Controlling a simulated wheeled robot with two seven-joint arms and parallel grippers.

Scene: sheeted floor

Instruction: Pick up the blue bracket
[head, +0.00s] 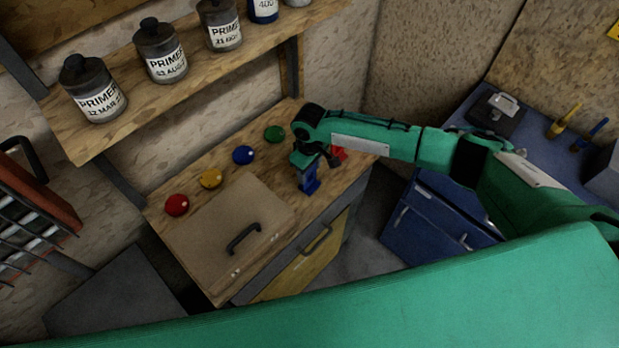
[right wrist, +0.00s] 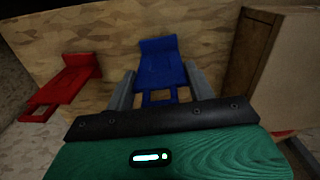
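The blue bracket (head: 310,180) stands on the wooden worktop near its front edge, right of the closed case. My right gripper (head: 303,160) is directly over it, reaching in from the right. In the right wrist view the blue bracket (right wrist: 163,66) lies between the two grey fingers (right wrist: 160,90), which are apart with a gap at each side. The right gripper is open. In the head view the gripper and arm cover part of the bracket's top. My left gripper is not in view.
A red bracket (head: 339,153) is close by on the right; it also shows in the right wrist view (right wrist: 68,82). A brown case (head: 215,235) is at the left. Several coloured discs (head: 243,155) line the back, under a shelf (head: 190,85) of jars.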

